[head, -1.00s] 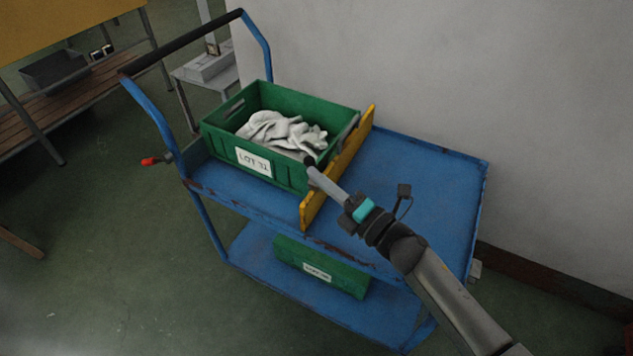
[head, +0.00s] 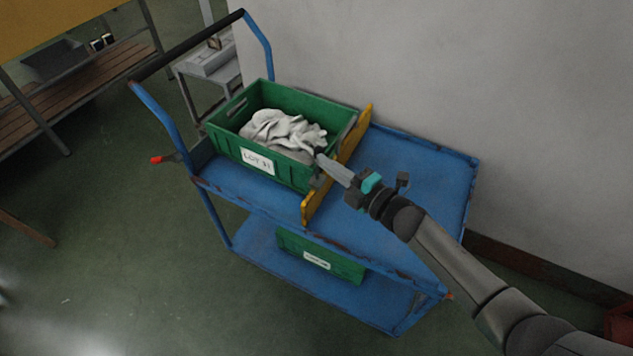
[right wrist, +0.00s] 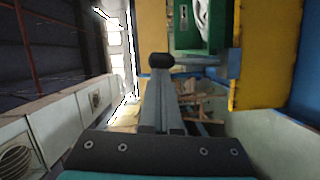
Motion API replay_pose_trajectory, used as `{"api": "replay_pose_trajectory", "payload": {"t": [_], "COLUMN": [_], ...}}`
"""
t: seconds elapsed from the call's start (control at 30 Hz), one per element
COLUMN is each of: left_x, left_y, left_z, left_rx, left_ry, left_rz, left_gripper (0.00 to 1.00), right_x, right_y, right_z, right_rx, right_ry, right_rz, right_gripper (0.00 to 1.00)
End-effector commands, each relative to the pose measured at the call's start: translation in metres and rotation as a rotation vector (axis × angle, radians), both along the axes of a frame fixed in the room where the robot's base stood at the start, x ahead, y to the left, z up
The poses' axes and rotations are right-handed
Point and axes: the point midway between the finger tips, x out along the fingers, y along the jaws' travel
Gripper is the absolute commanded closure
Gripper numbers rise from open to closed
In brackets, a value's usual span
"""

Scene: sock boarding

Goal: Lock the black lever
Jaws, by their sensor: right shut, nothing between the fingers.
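The black lever's round knob (right wrist: 161,60) shows in the right wrist view, with a grey bar running right from it toward the yellow board (right wrist: 250,55). My right gripper (right wrist: 162,78) is shut and empty, its fingertips right at the knob; I cannot tell if they touch it. In the head view my right gripper (head: 322,160) reaches over the cart from the right, its tip beside the yellow board (head: 340,165) near the green crate's right end. The lever is too small and partly hidden there to judge its angle. My left gripper is not in view.
A green crate (head: 225,150) with grey-white socks (head: 280,130) stands on the blue cart's top deck (head: 425,170), left of the yellow board. Another green crate (head: 320,260) is on the lower shelf. A wall (head: 480,80) stands behind. The deck right of the board is bare.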

Motion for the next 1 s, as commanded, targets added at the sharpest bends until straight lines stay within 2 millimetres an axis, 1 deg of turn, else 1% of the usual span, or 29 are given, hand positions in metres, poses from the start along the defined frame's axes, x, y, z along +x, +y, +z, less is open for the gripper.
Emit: {"api": "replay_pose_trajectory", "payload": {"t": [0.03,0.13,0.2,0.4,0.6,1.0], "left_x": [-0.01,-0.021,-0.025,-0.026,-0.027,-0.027], "left_y": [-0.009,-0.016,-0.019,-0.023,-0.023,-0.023], "left_z": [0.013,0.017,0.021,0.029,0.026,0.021], "left_rx": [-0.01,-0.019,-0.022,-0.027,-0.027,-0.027], "left_ry": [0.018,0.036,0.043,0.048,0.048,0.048], "left_rz": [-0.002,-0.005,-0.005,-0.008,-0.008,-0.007], "left_gripper": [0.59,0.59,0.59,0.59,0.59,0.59], "right_x": [0.004,0.009,0.013,0.024,0.032,0.038], "right_y": [-0.002,-0.005,-0.008,-0.014,-0.019,-0.023], "right_z": [0.009,0.007,0.006,0.004,0.0,-0.002], "right_rx": [0.023,0.064,0.088,0.167,0.205,0.207], "right_ry": [0.044,0.112,0.155,0.291,0.357,0.359], "right_rz": [-0.001,-0.001,-0.001,-0.001,-0.002,-0.002], "right_gripper": [1.0,1.0,1.0,1.0,1.0,1.0]}}
